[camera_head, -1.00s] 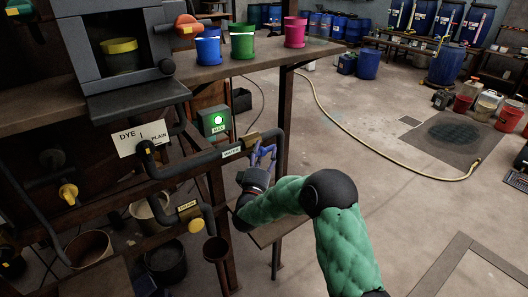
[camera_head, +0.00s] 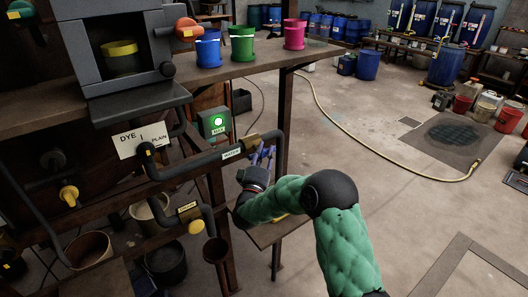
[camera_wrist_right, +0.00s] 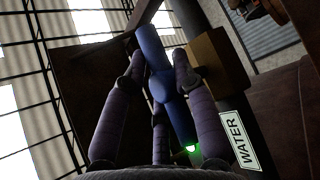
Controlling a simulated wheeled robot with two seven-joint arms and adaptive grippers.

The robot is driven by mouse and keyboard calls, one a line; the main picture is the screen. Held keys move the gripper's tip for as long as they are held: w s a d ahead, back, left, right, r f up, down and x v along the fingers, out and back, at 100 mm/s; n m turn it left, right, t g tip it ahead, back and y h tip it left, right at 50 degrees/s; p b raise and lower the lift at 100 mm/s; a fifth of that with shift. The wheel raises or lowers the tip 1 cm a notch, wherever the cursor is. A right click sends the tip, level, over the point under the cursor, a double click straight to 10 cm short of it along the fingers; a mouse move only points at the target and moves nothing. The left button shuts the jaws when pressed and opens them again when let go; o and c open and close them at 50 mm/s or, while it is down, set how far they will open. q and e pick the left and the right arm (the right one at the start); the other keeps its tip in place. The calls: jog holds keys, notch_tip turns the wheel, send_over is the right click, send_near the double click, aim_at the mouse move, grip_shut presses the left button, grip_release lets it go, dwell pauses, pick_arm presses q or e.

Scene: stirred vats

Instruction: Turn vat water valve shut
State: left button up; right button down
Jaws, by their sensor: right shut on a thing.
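The water valve's blue lever (camera_wrist_right: 158,70) runs between the purple fingers of my right gripper (camera_wrist_right: 158,80) in the right wrist view. The fingers are closed around it. A brass-coloured block (camera_wrist_right: 210,62) on the dark pipe sits beside the lever, near the WATER label (camera_wrist_right: 239,141). There the fingers and lever overlap and are hard to tell apart. My left gripper is out of view.
A green-lit MAX box (camera_head: 214,122) is above the pipe. A table post (camera_head: 283,120) stands close to my right gripper. A lower drain pipe (camera_head: 190,209) runs beneath. Blue, green and pink cups (camera_head: 242,42) stand on the bench. The floor to the right is mostly clear, with a hose (camera_head: 375,160).

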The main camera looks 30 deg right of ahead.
jog(key=shift+r+m+g+y+p, duration=0.2)
jog(key=shift+m+g+y+p, duration=0.1)
jog(key=shift+m+g+p, duration=0.25)
jog(key=m+g+y+p, duration=0.2)
jog(key=y+p, duration=0.1)
jog(key=p, duration=0.5)
jog(key=m+g+y+p, duration=0.2)
jog(key=m+y+p, duration=0.1)
jog(key=p, duration=0.5)
jog(key=f+m+g+y+p, duration=0.1)
jog(key=m+g+y+p, duration=0.1)
jog(key=p, duration=0.6)
jog(key=shift+m+y+p, duration=0.4)
jog(key=shift+m+y, duration=0.05)
jog(key=shift+y, duration=0.65)
jog(key=shift+f+g+y+p, duration=0.15)
jog(key=shift+g+y+p, duration=0.3)
jog(key=shift+p, duration=0.45)
jog(key=shift+a+m, duration=0.1)
jog(key=shift+m, duration=0.2)
jog(key=c, duration=0.9)
grip_release()
jog(key=shift+c, duration=0.2)
jog(key=v, duration=1.2)
jog(key=shift+s, duration=0.15)
